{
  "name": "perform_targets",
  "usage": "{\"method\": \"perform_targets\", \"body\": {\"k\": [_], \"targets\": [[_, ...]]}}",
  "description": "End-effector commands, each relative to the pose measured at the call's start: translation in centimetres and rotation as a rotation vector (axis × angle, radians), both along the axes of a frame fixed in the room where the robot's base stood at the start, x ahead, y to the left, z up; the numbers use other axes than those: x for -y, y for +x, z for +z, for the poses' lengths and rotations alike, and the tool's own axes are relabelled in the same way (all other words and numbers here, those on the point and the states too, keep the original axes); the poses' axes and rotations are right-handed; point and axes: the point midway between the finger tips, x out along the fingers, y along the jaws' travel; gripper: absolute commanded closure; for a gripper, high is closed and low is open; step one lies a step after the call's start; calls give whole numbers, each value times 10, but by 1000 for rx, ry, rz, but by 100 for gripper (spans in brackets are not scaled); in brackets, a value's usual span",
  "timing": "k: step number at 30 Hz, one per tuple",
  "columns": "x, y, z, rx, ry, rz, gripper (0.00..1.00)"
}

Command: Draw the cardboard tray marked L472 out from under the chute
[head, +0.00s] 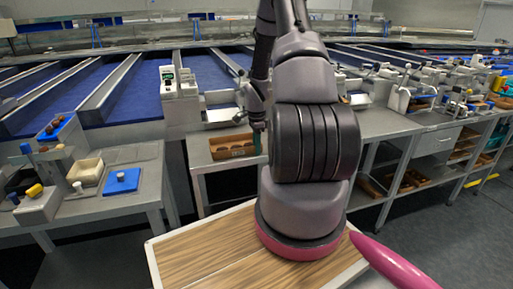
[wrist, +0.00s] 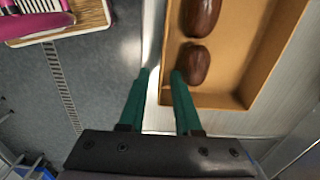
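A brown cardboard tray (head: 233,153) sits on the grey bench under the chute machine in the head view. Its front wall bears a dark marking too small to read surely, and brown dates lie in it. In the wrist view the tray (wrist: 250,45) fills the upper right, with two dark dates in it. My gripper (wrist: 159,75) is open, its green fingers apart with nothing held. The fingers appear to straddle the tray's side wall, one outside and one over the inside; contact cannot be told. In the head view my gripper (head: 257,142) is at the tray's right end, partly hidden.
A wood-topped surface with a pale rim (head: 200,250) lies in front. Grey benches with shelves and more machines run off to the right. Floor shows between them.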

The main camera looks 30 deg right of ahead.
Motion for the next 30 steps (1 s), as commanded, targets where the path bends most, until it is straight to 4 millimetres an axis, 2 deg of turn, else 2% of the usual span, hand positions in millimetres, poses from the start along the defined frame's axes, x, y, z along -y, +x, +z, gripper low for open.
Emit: {"method": "perform_targets", "body": {"k": [11, 14, 24, 30], "targets": [[0, 0, 4, 2, -1, 0, 62], [1, 1, 16, 2, -3, -1, 62], [0, 1, 83, 4, -2, 0, 62], [0, 0, 104, 1, -1, -1, 62]]}}
